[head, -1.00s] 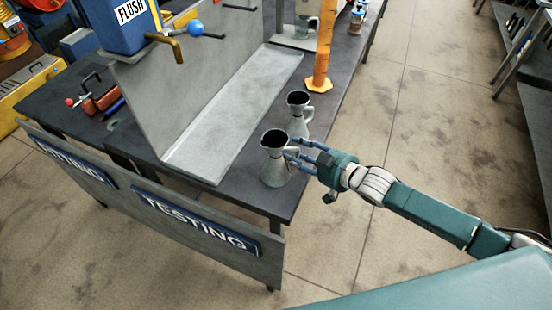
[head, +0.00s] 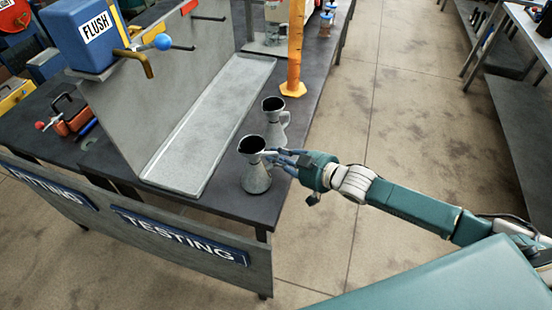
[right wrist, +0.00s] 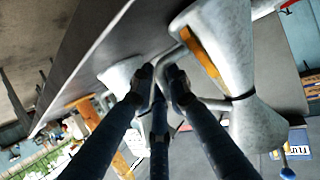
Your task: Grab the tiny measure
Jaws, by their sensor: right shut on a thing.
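Two grey metal measures stand upright on the dark bench in the head view, each with a flared mouth, waist, wide base and side handle. The front measure (head: 256,178) is nearest the bench's front end; it fills the right of the right wrist view (right wrist: 262,125). The back measure (head: 273,120) stands just behind it and shows at the left in the wrist view (right wrist: 119,75). My right gripper (head: 274,157) reaches in from the right and is shut on the front measure's handle; its fingers (right wrist: 160,78) partly hide that handle. My left gripper is out of view.
A grey tray (head: 222,120) with a tall back panel lies left of the measures. An orange column (head: 296,45) stands farther back on the bench (head: 228,205). The bench's right edge runs beneath my right gripper, with open floor beyond.

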